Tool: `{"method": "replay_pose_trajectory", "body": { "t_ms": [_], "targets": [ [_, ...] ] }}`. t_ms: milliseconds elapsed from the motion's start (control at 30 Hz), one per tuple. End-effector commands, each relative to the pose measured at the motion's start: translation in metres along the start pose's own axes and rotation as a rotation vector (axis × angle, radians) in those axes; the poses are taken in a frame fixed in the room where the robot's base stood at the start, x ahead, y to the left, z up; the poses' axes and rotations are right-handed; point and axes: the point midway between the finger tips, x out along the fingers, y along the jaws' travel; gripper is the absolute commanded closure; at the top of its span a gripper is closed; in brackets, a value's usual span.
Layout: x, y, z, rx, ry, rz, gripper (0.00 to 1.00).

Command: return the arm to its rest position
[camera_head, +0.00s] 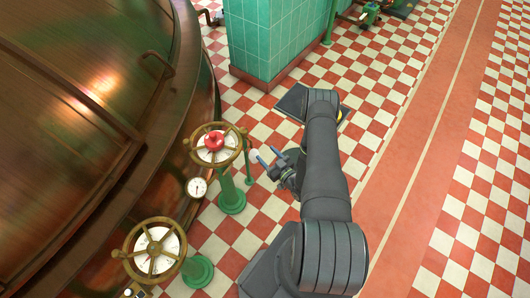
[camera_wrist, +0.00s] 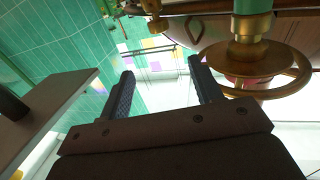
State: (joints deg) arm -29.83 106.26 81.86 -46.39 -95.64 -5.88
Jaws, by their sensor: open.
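My arm reaches up the middle of the head view, and my gripper (camera_head: 268,155) is off its left side, pointing left. Its two fingers are apart with nothing between them. In the wrist view my gripper (camera_wrist: 160,70) also shows its fingers spread and empty. A brass handwheel with a red hub (camera_head: 215,143) is a short way left of the fingertips, on a green pedestal. A small white knob (camera_head: 253,156) appears close to the fingertips; I cannot tell whether they touch. In the wrist view a brass wheel (camera_wrist: 296,82) is at the right, beside the right finger.
A large copper kettle (camera_head: 75,110) fills the left. A second brass handwheel (camera_head: 154,250) and a white gauge (camera_head: 197,187) stand at its edge. A green tiled pillar (camera_head: 274,40) is behind, with a dark mat (camera_head: 294,103) at its foot. The checkered floor at right is clear.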

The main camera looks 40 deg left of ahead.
Motion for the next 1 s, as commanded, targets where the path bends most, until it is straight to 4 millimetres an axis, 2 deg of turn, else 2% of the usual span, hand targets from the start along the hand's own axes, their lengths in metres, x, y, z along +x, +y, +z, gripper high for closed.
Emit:
{"method": "replay_pose_trajectory", "body": {
  "t_ms": [267,467,1000],
  "targets": [
    [0.001,0.000,0.000,0.000,0.000,0.000,0.41],
    [0.018,-0.001,0.000,-0.002,0.000,-0.004,0.41],
    [0.123,0.000,0.000,-0.003,0.002,-0.003,0.41]
  ]
}}
